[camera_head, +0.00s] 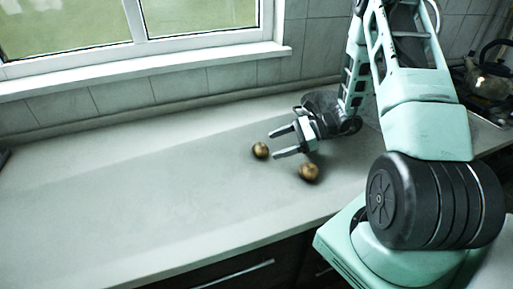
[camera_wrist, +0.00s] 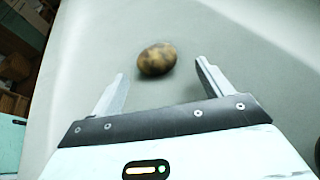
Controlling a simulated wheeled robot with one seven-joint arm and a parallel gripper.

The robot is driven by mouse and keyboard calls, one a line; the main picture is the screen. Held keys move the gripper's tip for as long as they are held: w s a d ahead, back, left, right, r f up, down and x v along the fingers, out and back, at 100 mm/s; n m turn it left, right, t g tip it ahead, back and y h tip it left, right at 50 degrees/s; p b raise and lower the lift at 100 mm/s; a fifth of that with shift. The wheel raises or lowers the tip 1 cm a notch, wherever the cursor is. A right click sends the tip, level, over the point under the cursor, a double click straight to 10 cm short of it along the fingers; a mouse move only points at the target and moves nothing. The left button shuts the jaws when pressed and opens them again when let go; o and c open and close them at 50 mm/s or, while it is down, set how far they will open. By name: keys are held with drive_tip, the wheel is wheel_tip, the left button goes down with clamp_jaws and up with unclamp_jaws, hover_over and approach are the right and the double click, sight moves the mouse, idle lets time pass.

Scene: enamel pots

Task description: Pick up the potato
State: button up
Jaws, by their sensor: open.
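A brown, dark-speckled potato (camera_head: 260,150) lies on the grey counter, just beyond my fingertips. The wrist view shows a rounded, mottled brown potato (camera_wrist: 157,59) ahead of and between the fingertips, slightly left of centre. My gripper (camera_head: 274,143) is low over the counter, pointing left. Its fingers are spread and empty, as the wrist view also shows (camera_wrist: 160,68). A second, similar brown round item (camera_head: 309,172) lies nearer the front edge, beside the gripper; I cannot tell surely whether it is a potato too.
The counter (camera_head: 130,190) is clear to the left. A window sill (camera_head: 150,67) and tiled wall run along the back. A metal kettle (camera_head: 490,70) stands at the far right. Drawers lie below the front edge. A dark sliver at the wrist view's right edge is unclear.

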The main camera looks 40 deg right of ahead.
sight(266, 147)
drive_tip(key=p+x, duration=0.1)
drive_tip(key=x, duration=0.2)
drive_tip(key=shift+a, duration=0.5)
drive_tip(key=shift+w+a+f, duration=0.25)
drive_tip(key=shift+a, duration=0.1)
drive_tip(key=c, duration=1.1)
drive_tip(key=shift+r, duration=0.15)
